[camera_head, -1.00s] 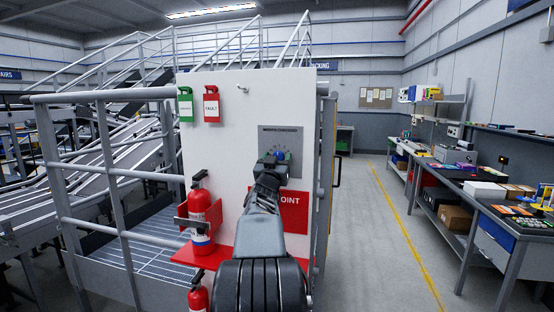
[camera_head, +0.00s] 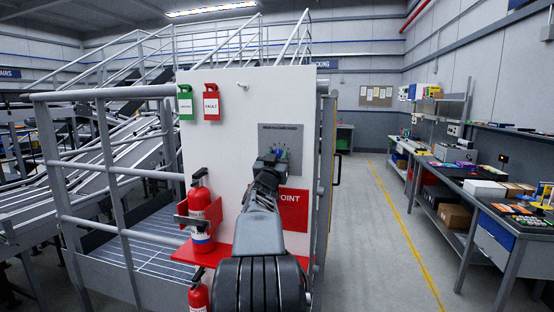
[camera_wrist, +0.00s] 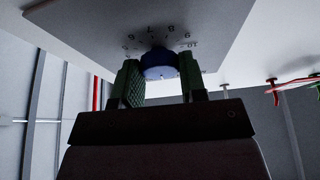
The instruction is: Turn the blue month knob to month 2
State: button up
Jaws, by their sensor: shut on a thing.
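The blue month knob (camera_wrist: 158,65) sits on a grey dial plate (camera_head: 298,142) fixed to the white panel. In the wrist view the knob is between the two green-padded fingers of my gripper (camera_wrist: 160,78), which is shut on it. Printed numbers around 6 to 10 show on the plate (camera_wrist: 92,18) above the knob. The pointer mark on the knob is too dark to read, and the number 2 is not visible. In the head view my gripper (camera_head: 273,160) covers most of the knob and the lower left of the plate.
A green tag (camera_head: 185,103) and a red FAULT tag (camera_head: 211,103) hang on the white panel (camera_head: 228,135). A red fire extinguisher (camera_head: 199,209) stands left of my arm. A red POINT sign (camera_head: 294,210) is below the plate. The aisle (camera_head: 375,230) at right is clear.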

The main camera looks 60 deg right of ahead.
jog(key=shift+w+m+g, duration=0.1)
jog(key=shift+m+g, duration=0.8)
jog(key=shift+m, duration=0.9)
jog(key=shift+w+m+g, duration=0.1)
jog(key=shift+m+g, duration=0.8)
jog(key=shift+m, duration=1.2)
jog(key=shift+s, duration=0.1)
jog(key=o, duration=0.9)
jog(key=shift+a, duration=0.15)
jog(key=b+v, duration=0.4)
jog(key=v, duration=0.9)
jog(key=shift+a, duration=0.35)
jog(key=shift+f, duration=0.1)
